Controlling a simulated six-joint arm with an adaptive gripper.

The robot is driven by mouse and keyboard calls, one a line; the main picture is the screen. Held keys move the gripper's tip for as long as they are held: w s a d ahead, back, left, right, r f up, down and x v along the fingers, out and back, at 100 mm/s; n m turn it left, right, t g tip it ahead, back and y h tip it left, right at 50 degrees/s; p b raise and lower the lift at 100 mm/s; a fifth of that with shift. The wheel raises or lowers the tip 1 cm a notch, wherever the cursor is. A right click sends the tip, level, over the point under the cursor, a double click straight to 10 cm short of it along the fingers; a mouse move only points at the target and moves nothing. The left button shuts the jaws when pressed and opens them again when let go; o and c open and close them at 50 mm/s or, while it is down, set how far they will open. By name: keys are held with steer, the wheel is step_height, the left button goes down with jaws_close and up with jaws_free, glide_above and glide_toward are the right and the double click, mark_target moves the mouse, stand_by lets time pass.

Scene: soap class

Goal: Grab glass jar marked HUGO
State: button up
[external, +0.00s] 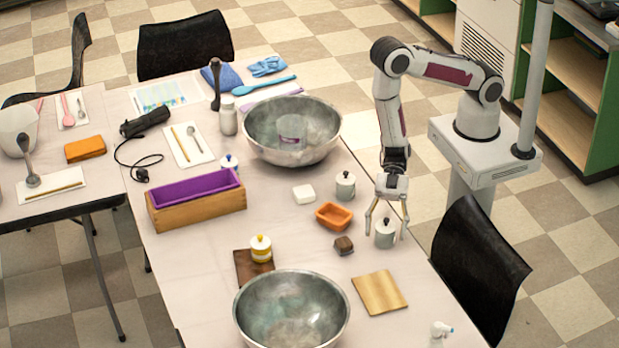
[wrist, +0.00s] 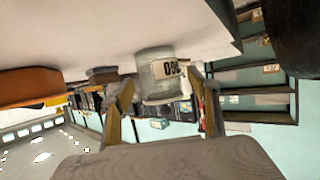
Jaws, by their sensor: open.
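In the wrist view the jar (wrist: 154,72) appears upside down, with a white label and dark letters that I can only partly read. My gripper (external: 387,222) points down over this jar, its fingers open on either side of it. In the wrist view the gripper (wrist: 163,100) also shows spread fingers around the jar, with no clear grip on it. A similar jar (external: 345,186) stands farther back; its label is too small to read.
A wooden board (external: 379,292) lies in front. Two metal bowls (external: 291,312) (external: 323,140) stand front and back. A black chair (external: 480,262) is close on the right.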

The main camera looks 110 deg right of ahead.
steer(key=shift+w+a+f, duration=0.2)
steer(key=shift+w+a, duration=0.05)
steer(key=shift+a, duration=0.2)
steer(key=c, duration=1.3)
